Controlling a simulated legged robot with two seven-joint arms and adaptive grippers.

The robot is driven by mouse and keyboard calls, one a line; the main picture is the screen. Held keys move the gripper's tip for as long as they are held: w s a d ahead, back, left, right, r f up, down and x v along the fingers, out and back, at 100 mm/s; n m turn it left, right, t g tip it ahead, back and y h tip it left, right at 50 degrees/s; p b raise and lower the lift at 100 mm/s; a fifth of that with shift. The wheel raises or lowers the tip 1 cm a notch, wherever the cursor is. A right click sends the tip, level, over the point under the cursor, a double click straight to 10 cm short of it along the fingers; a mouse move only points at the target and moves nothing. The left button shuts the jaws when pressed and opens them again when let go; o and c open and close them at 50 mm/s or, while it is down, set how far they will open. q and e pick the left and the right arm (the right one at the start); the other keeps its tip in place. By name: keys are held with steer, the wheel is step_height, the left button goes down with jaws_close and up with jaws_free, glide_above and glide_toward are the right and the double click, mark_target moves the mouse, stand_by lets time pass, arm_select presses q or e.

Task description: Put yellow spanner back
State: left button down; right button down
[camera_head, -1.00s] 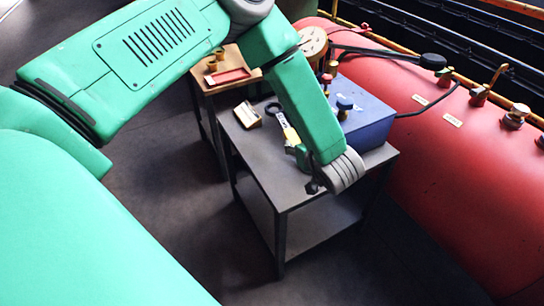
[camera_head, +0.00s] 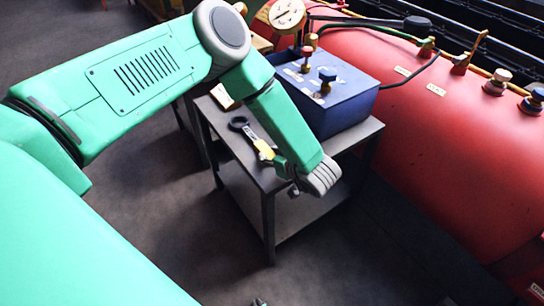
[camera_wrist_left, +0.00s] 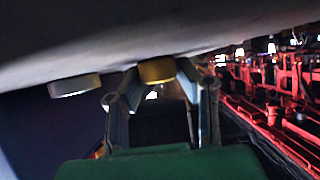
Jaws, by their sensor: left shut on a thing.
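The yellow spanner (camera_head: 250,136) shows in the head view, with a dark ring end to the upper left and a yellow handle at the lower right. It appears over the left part of the grey table. My left gripper (camera_head: 267,154) is shut on the handle end and mostly hidden by my green forearm and wrist. I cannot tell how far the spanner is above the tabletop. In the left wrist view, the fingers of my left gripper (camera_wrist_left: 160,98) reach away from the camera; the spanner is not clear there.
A blue box (camera_head: 335,95) with red and blue knobs stands on the grey table (camera_head: 243,160). A small pale box (camera_head: 223,96) lies near its left edge. A red boiler (camera_head: 450,160) with valves fills the right.

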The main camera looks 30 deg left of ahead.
arm_select(q)
steer(key=shift+a, duration=0.3)
steer(key=c, duration=1.2)
jaws_free()
steer(key=shift+d+r, duration=0.15)
steer(key=shift+d, duration=0.45)
steer(key=shift+s+d+r, duration=0.1)
steer(key=shift+d, duration=0.1)
steer(key=p+v, duration=0.2)
steer(key=v, duration=0.3)
steer(key=shift+s+a+r, duration=0.1)
steer(key=shift+a+r, duration=0.05)
steer(key=p+v, duration=0.1)
steer(key=v, duration=0.4)
steer(key=shift+s+d, duration=0.1)
steer(key=shift+d, duration=0.3)
arm_select(e)
steer(key=r, duration=0.3)
steer(key=shift+a+r, duration=0.1)
steer(key=shift+a, duration=0.15)
arm_select(q)
steer(key=shift+d, duration=0.15)
arm_select(e)
steer(key=shift+d, duration=0.1)
